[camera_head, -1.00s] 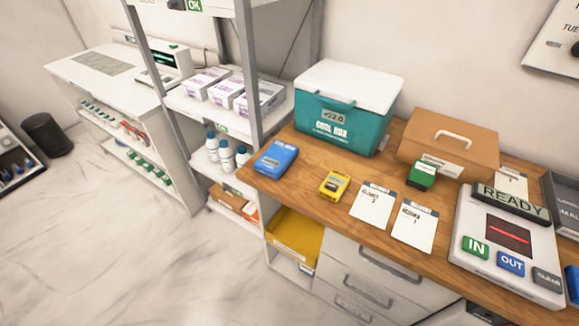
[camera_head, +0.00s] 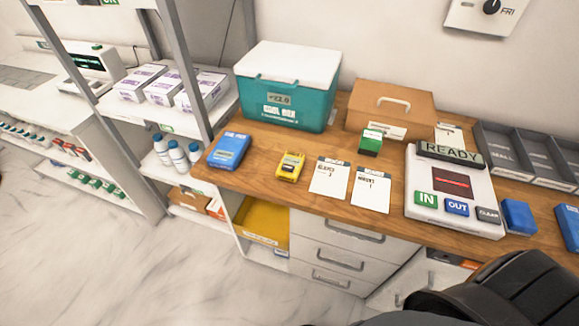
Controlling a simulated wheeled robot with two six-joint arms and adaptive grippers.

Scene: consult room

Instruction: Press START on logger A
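A small yellow device (camera_head: 290,167) with a dark display lies on the wooden desk, left of two paper cards. It looks like a logger, but its lettering is too small to read, so I cannot tell if it is logger A. A blue device or pack (camera_head: 228,150) with a pale label lies at the desk's left end. No START button can be made out. Neither of my grippers shows in the head view.
A teal cool box (camera_head: 287,103), a cardboard box (camera_head: 388,110) and a green-topped block (camera_head: 370,141) stand behind. A READY panel (camera_head: 452,206) with IN, OUT and CLEAR buttons sits right. A dark rounded shape (camera_head: 500,290), unclear, fills the lower right. Shelving (camera_head: 190,80) stands left.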

